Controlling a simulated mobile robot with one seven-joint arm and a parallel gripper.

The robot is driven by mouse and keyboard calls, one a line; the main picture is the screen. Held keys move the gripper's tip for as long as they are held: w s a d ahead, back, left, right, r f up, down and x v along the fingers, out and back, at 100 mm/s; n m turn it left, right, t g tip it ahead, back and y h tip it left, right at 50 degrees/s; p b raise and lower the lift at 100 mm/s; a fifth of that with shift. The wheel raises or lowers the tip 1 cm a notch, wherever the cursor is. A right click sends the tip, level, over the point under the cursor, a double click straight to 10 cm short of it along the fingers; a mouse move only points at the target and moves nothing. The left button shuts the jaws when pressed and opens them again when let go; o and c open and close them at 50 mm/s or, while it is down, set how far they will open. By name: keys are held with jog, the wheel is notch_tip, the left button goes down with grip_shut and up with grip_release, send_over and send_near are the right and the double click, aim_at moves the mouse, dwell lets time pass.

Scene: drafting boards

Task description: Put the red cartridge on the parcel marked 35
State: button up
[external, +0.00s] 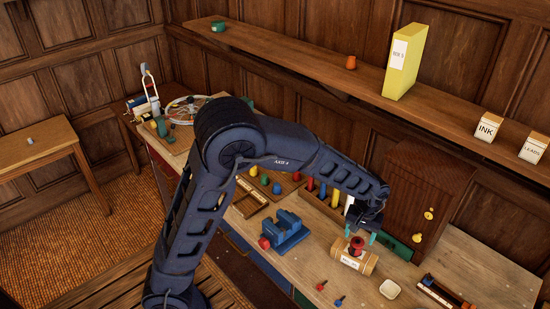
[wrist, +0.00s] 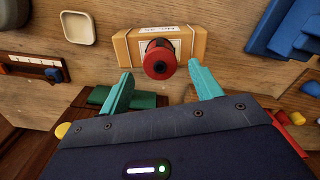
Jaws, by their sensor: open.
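The red cartridge (external: 357,244), a red spool-like piece with a dark centre, stands upright on top of the tan parcel (external: 343,259). In the wrist view the cartridge (wrist: 159,64) covers part of the white label on the parcel (wrist: 190,43). The label is upside down there and seems to end in 35, but it is small. My gripper (external: 360,236) is open just above the cartridge. In the wrist view its two teal fingers (wrist: 160,74) are spread either side of the cartridge, with clear gaps and no contact visible.
A blue vise (external: 285,233) stands left of the parcel, and a cream dish (external: 390,289) lies right of it. A brown cabinet (external: 415,190) rises close behind my gripper. Small red and blue pieces (external: 330,294) lie in front.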

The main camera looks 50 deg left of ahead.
aim_at(357, 242)
notch_tip(357, 242, up, 7)
jog(key=s+a+r+m+t+h, duration=0.1)
jog(key=s+a+r+m+t, duration=0.1)
jog(key=s+a+r, duration=1.05)
jog(key=s+a+m+t, duration=0.1)
jog(key=s+a, duration=0.4)
jog(key=s, duration=0.5)
jog(key=s+a+m+t+y, duration=0.1)
jog(key=s+a, duration=0.5)
jog(key=s, duration=0.4)
jog(key=shift+a+f+m+t, duration=0.3)
jog(key=shift+f, duration=0.15)
